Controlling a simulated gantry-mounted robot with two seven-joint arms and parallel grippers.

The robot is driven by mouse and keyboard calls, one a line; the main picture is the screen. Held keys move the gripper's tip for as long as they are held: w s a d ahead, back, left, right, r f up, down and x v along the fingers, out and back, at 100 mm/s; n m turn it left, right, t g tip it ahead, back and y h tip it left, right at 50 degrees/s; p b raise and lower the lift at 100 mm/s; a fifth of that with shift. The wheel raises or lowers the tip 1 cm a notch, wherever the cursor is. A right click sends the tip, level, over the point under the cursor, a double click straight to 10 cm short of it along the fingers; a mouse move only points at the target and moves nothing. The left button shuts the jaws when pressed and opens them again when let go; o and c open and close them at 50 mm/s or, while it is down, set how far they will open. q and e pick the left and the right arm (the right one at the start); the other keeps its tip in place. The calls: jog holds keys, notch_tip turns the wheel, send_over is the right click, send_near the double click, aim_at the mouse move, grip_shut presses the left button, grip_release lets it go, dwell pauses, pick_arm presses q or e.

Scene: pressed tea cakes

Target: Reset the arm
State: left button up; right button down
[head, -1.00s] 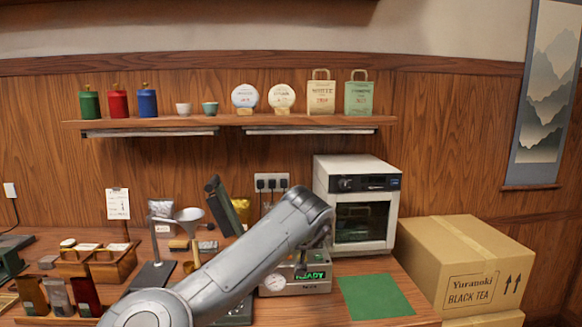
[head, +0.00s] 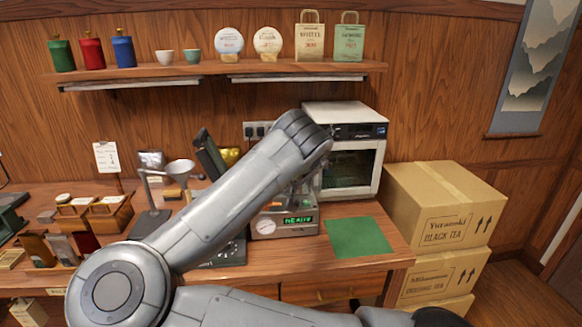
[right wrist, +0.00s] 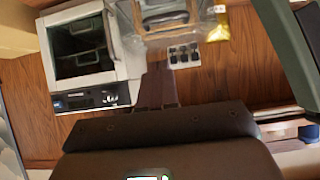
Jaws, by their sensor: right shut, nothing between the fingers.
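My right arm (head: 225,205) crosses the head view, its elbow at the lower left and its wrist in front of the wall near the oven. Its gripper is mostly hidden behind the wrist there. In the right wrist view the dark right gripper (right wrist: 157,82) shows its fingers together, with nothing between them. The gripper hangs near the white oven (head: 348,128), which also shows in the right wrist view (right wrist: 88,50). The grey device with a green display (head: 285,224) stands below my wrist. My left gripper is not in view.
A green mat (head: 358,237) lies bare on the wooden counter (head: 285,260). Stacked cartons (head: 440,205) stand at the right. A funnel stand (head: 152,205) and wooden boxes (head: 105,215) are at the left. A wall shelf (head: 220,73) holds tins, cups, tea cakes and bags.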

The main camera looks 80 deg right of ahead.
jog(key=a+r, duration=0.2)
jog(key=a, duration=0.1)
jog(key=s+d+f+n+g+h+p, duration=0.1)
jog(key=s+f+n+g+p, duration=0.25)
jog(key=f+g, duration=0.2)
jog(key=w+a+r+n+t+h+p, duration=0.25)
jog(key=w+n+t+h, duration=0.55)
jog(key=n, duration=0.4)
jog(key=w+a+f+n+t+y, duration=0.6)
jog(key=w+a+f+n+y, duration=0.35)
jog(key=a+f, duration=0.5)
jog(key=s+a+f+g+y+p, duration=0.1)
jog(key=s+a+f+g+y, duration=0.15)
jog(key=a+f+y, duration=0.8)
jog(key=s+a+f+m+g, duration=0.3)
jog(key=s+a+f+m, duration=0.15)
jog(key=a, duration=0.25)
jog(key=s+a+f+m+g, duration=0.35)
jog(key=s+a, duration=0.25)
jog(key=a, duration=0.2)
notch_tip(320, 180, up, 38)
jog(key=p, duration=3.8)
jog(key=shift+w+d+r+t, duration=0.2)
jog(key=shift+d+t, duration=0.05)
jog(key=shift+t, duration=0.1)
